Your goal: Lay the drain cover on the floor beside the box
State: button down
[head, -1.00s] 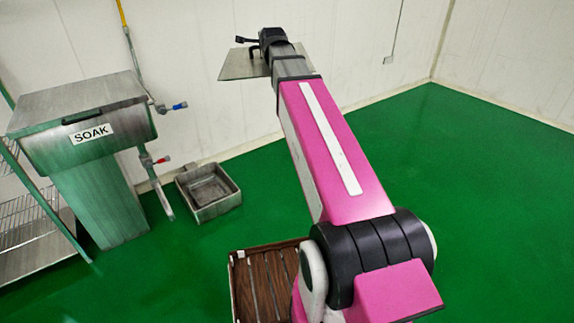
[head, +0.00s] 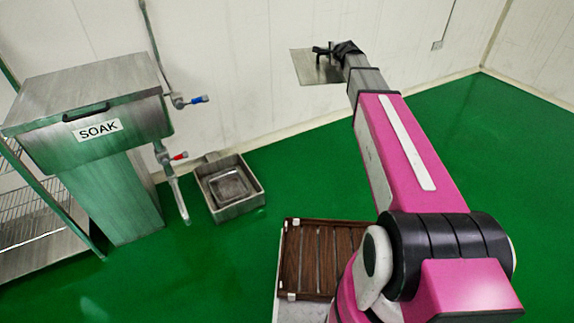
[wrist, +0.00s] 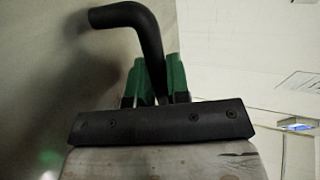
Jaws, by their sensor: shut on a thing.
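The drain cover (head: 308,68) is a thin grey metal plate with a dark bent handle. It is up in the air before the white wall, right of and above the box in the head view. My gripper (head: 334,51) is shut on its handle. In the wrist view the green fingers (wrist: 155,80) grip the black handle (wrist: 128,16), and the plate (wrist: 45,70) fills the left side. The box (head: 240,208) is an open, square metal box on the green floor near the wall. A recessed square shows inside it.
A steel SOAK tank (head: 95,95) stands left of the box, with pipes and valves (head: 190,100) beside it. A wire shelf (head: 40,205) is at far left. A brown slatted panel (head: 310,262) lies low in front. The green floor (head: 490,150) at right is clear.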

jog(key=w+a+f+n+g+y, duration=0.1)
jog(key=w+a+f, duration=0.3)
jog(key=f, duration=0.6)
jog(key=w+a+f+n+g+y, duration=0.1)
jog(key=w+a+f+n+y, duration=0.2)
jog(key=f, duration=0.8)
jog(key=w+a+f+g, duration=0.1)
jog(key=w+a+f, duration=0.4)
jog(key=f, duration=0.5)
jog(key=shift+n+y, duration=0.3)
jog(key=shift+y, duration=0.3)
jog(key=shift+s+a+f, duration=0.3)
jog(key=shift+a+f, duration=1.05)
jog(key=shift+f, duration=6.55)
jog(key=shift+s+a+f, duration=0.35)
jog(key=shift+a+f, duration=1.05)
jog(key=shift+f, duration=6.5)
jog(key=shift+s+a+f, duration=0.3)
jog(key=shift+a+f, duration=1.05)
jog(key=shift+f, duration=6.55)
jog(key=shift+f, duration=0.1)
jog(key=c, duration=1.1)
grip_release()
